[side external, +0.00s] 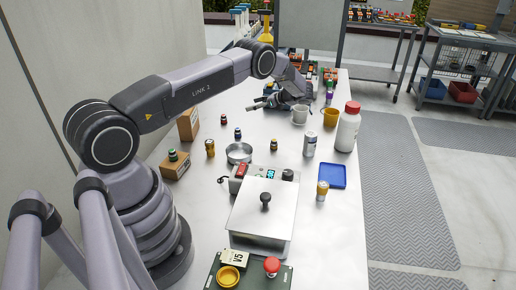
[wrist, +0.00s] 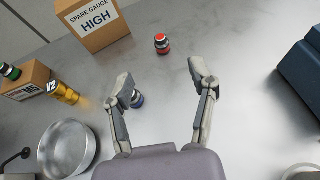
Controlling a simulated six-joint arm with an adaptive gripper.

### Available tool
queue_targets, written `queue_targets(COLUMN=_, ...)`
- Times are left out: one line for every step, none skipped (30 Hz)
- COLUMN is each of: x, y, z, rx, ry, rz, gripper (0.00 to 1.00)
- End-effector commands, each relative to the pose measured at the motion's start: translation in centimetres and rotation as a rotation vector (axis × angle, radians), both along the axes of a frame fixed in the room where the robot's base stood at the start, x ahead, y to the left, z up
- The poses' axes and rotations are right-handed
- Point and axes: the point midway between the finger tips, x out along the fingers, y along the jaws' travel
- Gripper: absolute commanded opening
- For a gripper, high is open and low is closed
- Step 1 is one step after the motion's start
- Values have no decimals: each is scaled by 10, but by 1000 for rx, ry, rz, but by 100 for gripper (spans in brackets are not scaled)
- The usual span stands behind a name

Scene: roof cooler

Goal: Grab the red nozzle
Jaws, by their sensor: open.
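The red nozzle (wrist: 162,43), a small upright piece with a red top and a dark band, stands on the metal table in the wrist view. It shows small in the side external view (side external: 223,120), toward the table's left edge. My gripper (wrist: 160,78) is open and empty, fingers spread wide. The nozzle is beyond the fingertips, in line with the gap between them, and apart from both. In the side external view my gripper (side external: 262,103) hangs over the table to the right of the nozzle.
A small blue-banded piece (wrist: 138,99) stands partly hidden by the left finger. The "SPARE GAUGE HIGH" box (wrist: 92,24) stands left of the nozzle. A gold V2 cylinder (wrist: 66,93) and metal pan (wrist: 68,148) are left. Bare table surrounds the nozzle's right side.

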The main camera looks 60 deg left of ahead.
Motion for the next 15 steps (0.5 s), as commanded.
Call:
queue_targets(x=-3, y=4, z=-13, rx=8, ry=29, rz=-7, gripper=58)
queue_targets(x=-4, y=5, z=-18, rx=12, ry=41, rz=-10, gripper=58)
queue_targets(x=-6, y=7, z=-22, rx=15, ry=53, rz=-13, gripper=58)
queue_targets(x=-7, y=8, z=-25, rx=19, ry=59, rz=-15, gripper=58)
queue_targets(x=-8, y=10, z=-27, rx=20, ry=63, rz=-16, gripper=58)
queue_targets(x=-10, y=14, z=-30, rx=21, ry=67, rz=-16, gripper=58)
queue_targets(x=-13, y=17, z=-31, rx=21, ry=69, rz=-15, gripper=58)
queue_targets(x=-15, y=21, z=-33, rx=20, ry=70, rz=-14, gripper=58)
queue_targets(x=-19, y=27, z=-36, rx=20, ry=69, rz=-15, gripper=58)
queue_targets(x=-22, y=32, z=-38, rx=20, ry=69, rz=-15, gripper=58)
queue_targets(x=-25, y=37, z=-41, rx=19, ry=69, rz=-13, gripper=58)
queue_targets(x=-29, y=44, z=-44, rx=19, ry=68, rz=-14, gripper=58)
queue_targets(x=-32, y=49, z=-47, rx=19, ry=67, rz=-15, gripper=58)
queue_targets(x=-35, y=53, z=-49, rx=20, ry=67, rz=-13, gripper=58)
queue_targets(x=-38, y=59, z=-52, rx=20, ry=67, rz=-14, gripper=58)
